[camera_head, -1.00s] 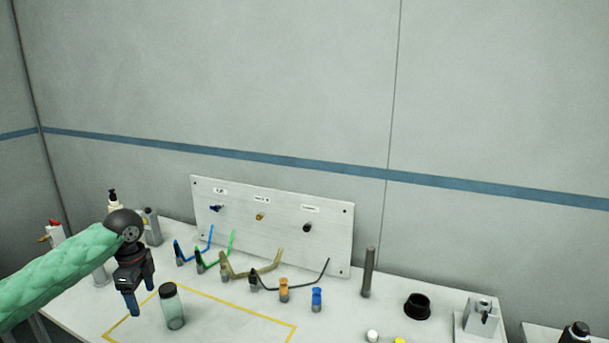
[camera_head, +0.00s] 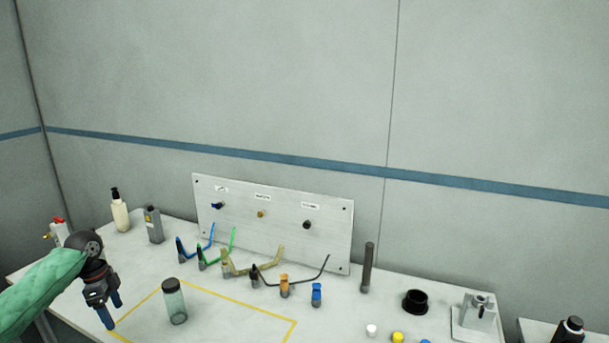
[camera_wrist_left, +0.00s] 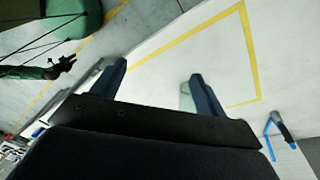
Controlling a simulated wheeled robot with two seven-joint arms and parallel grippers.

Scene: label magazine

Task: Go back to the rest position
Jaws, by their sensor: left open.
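My left gripper (camera_head: 112,312) is at the lower left of the head view, over the left edge of the yellow-outlined area on the table. Its two blue fingers are apart with nothing between them. In the left wrist view the open fingers (camera_wrist_left: 152,88) show over the bare table top and its edge. A clear jar with a dark lid (camera_head: 174,302) stands upright inside the yellow outline, to the right of the gripper and apart from it. My right gripper is not seen in the head view.
A white panel (camera_head: 275,250) with connectors stands at the back of the table (camera_head: 225,330). Several coloured cables and plugs lie before it. A pump bottle (camera_head: 120,215) and a grey container (camera_head: 154,225) stand at back left. A dark post (camera_head: 367,268) and a black ring (camera_head: 415,302) are right.

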